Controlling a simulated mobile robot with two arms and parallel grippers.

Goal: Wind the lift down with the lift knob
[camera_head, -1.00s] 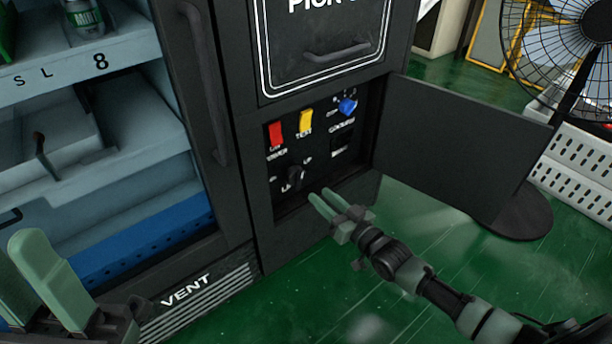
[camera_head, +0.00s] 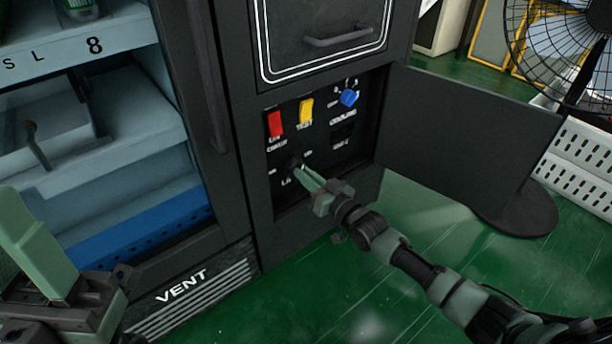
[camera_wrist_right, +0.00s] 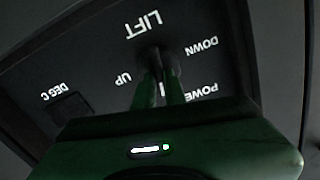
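The black lift knob (camera_head: 292,163) sits low on the black control panel inside the open compartment of the machine. The right wrist view shows the knob (camera_wrist_right: 152,57) upside down among the labels LIFT, UP and DOWN. My right gripper (camera_head: 302,168) reaches the knob from the lower right. In the right wrist view, its two green fingers (camera_wrist_right: 159,80) are close together with their tips at the knob and look shut on it. The fingers hide part of the knob, so its pointing direction is unclear. My left gripper (camera_head: 38,243) shows only partly at the lower left.
A red switch (camera_head: 275,124), a yellow switch (camera_head: 306,111) and a blue knob (camera_head: 349,97) are above the lift knob. The open black door (camera_head: 455,135) stands to the right. A fan (camera_head: 565,50) stands behind it. Green floor is clear below.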

